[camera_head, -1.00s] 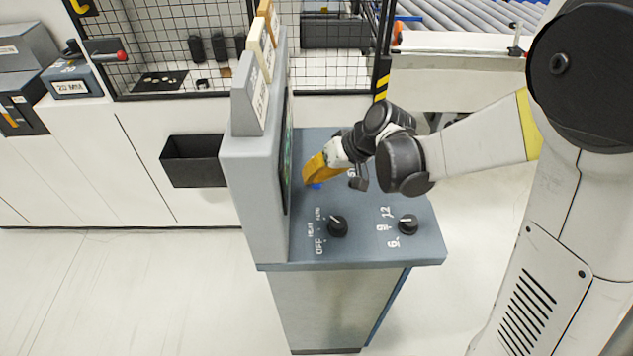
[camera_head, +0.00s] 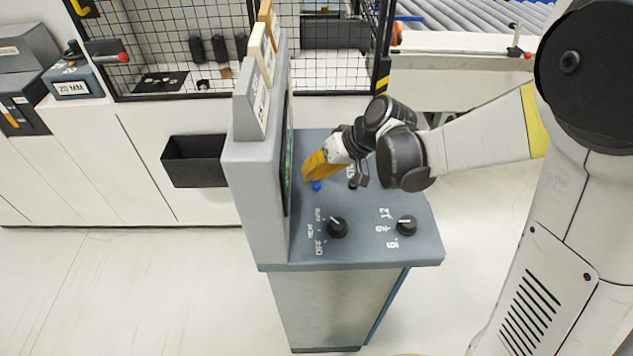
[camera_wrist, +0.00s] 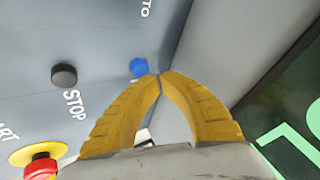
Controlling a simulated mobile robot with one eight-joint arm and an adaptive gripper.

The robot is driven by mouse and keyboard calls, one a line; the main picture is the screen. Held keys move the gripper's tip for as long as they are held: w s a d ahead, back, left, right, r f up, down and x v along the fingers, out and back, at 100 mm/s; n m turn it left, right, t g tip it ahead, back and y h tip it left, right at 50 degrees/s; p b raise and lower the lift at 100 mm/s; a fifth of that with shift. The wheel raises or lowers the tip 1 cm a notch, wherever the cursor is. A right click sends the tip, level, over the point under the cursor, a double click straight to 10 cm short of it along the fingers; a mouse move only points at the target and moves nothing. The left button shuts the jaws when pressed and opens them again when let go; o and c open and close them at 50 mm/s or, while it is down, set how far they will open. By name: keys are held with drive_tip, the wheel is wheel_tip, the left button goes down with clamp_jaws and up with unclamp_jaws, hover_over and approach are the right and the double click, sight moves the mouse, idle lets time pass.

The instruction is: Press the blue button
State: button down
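The blue button (camera_head: 316,185) is on the top of the grey control console (camera_head: 365,250), close to the upright screen panel. In the wrist view the blue button (camera_wrist: 139,67) lies just beyond and a little left of my fingertips. My gripper (camera_head: 308,178) has yellow fingers and hangs over the console beside the button. In the wrist view the two fingertips (camera_wrist: 159,76) meet, with nothing between them. I cannot tell whether they touch the button, which looks slightly blurred at its edge.
A black button (camera_wrist: 64,75) marked STOP and a red button (camera_wrist: 41,168) on a yellow base are nearby. Two black knobs, one (camera_head: 337,227) left and one (camera_head: 407,225) right, stand on the console front. The upright panel (camera_head: 255,190) rises close beside my fingers.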

sight(312, 183)
drive_tip(key=shift+r+p, duration=1.8)
drive_tip(key=shift+r, duration=0.75)
drive_tip(key=s+d+m+t+h+b, duration=0.1)
drive_tip(key=s+d+h+b, duration=0.1)
drive_tip(key=s+d, duration=0.3)
drive_tip(key=s+d+m+t+h+b, duration=0.1)
drive_tip(key=s+d+h+b, duration=0.1)
drive_tip(key=s+d+b, duration=0.2)
drive_tip(key=s+d+m+t+h+b, duration=0.1)
drive_tip(key=s+d+m+h+b, duration=0.1)
drive_tip(key=s+d, duration=0.5)
drive_tip(key=shift+s+d+t+h+b, duration=0.2)
drive_tip(key=shift+s+b, duration=0.1)
drive_tip(key=shift+s, duration=0.2)
drive_tip(key=shift+s+d+t+h+b, duration=0.1)
drive_tip(key=shift+s+t+b, duration=0.15)
drive_tip(key=shift+s, duration=0.25)
